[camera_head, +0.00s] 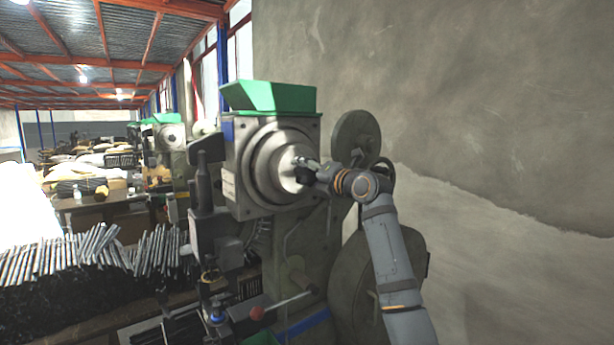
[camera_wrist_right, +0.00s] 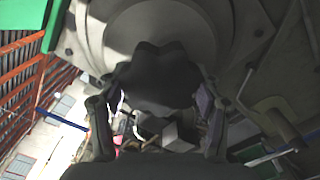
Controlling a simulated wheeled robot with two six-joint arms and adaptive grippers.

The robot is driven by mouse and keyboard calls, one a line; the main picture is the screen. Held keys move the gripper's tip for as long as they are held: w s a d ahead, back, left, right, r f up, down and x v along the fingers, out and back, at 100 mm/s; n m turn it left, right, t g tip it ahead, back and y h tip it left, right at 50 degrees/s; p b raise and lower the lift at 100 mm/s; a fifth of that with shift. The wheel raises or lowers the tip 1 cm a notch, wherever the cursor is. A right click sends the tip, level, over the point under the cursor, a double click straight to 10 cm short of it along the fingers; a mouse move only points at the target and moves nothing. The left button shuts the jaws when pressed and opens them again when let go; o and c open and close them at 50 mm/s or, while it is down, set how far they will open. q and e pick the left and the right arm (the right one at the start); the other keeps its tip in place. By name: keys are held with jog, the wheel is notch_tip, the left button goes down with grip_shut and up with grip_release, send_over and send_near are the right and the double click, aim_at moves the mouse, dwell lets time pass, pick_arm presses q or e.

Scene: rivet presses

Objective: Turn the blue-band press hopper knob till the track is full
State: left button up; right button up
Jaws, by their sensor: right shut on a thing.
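The press (camera_head: 228,187) with a blue band (camera_head: 308,322) stands in front of me. Its green hopper (camera_head: 268,97) sits on top, above a round stepped metal drum (camera_head: 262,165). My right gripper (camera_head: 303,170) is at the middle of the drum face. In the right wrist view, the dark lobed knob (camera_wrist_right: 152,80) sits between the two fingers of my right gripper (camera_wrist_right: 155,98), which is shut on it. The drum face (camera_wrist_right: 160,25) shows behind the knob. In the head view the knob is mostly hidden by the gripper. I cannot make out how full the track is. My left gripper is not in view.
A large flywheel (camera_head: 375,285) stands behind my right arm. Metal rods (camera_head: 90,250) are heaped at the left. A bare wall (camera_head: 480,110) is at the right.

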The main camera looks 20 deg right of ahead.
jog(key=shift+n, duration=0.5)
jog(key=shift+f, duration=0.1)
jog(key=o, duration=1.2)
jog(key=shift+c, duration=0.2)
jog(key=v, duration=1.2)
